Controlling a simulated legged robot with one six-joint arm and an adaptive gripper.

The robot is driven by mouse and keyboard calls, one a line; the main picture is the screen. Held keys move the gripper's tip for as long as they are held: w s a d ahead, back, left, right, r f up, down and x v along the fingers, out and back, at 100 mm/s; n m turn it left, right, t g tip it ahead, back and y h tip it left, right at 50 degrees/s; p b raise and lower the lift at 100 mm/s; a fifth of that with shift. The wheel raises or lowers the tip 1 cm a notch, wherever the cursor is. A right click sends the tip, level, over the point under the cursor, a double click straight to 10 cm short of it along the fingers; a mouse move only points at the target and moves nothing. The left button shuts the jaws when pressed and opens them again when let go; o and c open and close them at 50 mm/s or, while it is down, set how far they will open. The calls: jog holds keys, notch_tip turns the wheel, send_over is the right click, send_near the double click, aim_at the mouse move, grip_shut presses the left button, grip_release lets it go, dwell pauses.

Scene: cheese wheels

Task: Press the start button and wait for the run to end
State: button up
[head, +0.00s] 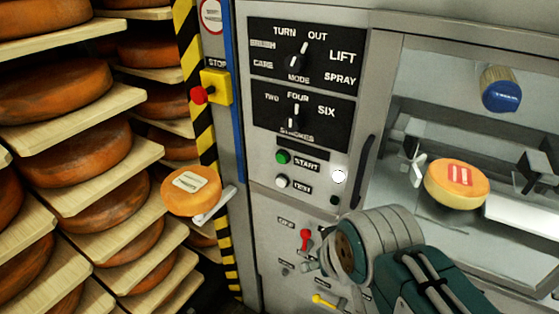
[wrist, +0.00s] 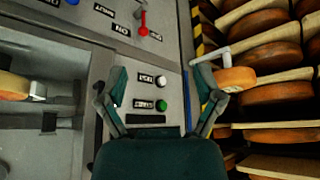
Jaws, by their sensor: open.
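The green start button (head: 282,157) is on the grey control panel, left of its START label. It also shows in the wrist view (wrist: 162,105), below a white button (wrist: 161,81). My gripper (wrist: 161,80) is open and empty, with its fingers to the left and right of the two buttons in that view. No contact with the green button shows. In the head view my arm is in front of the lower panel, and my gripper's fingers cannot be made out there. A round white lamp (head: 338,175) looks lit to the right of the buttons.
Above are the mode dial (head: 303,48) and strokes dial (head: 296,110). A red stop button (head: 199,95) sits on a yellow box at left. Red (head: 305,236) and yellow (head: 322,300) levers are below. A cheese wheel (head: 455,185) is inside the machine; cheese shelves (head: 75,109) stand left.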

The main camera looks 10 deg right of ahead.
grip_shut()
dwell(1.1)
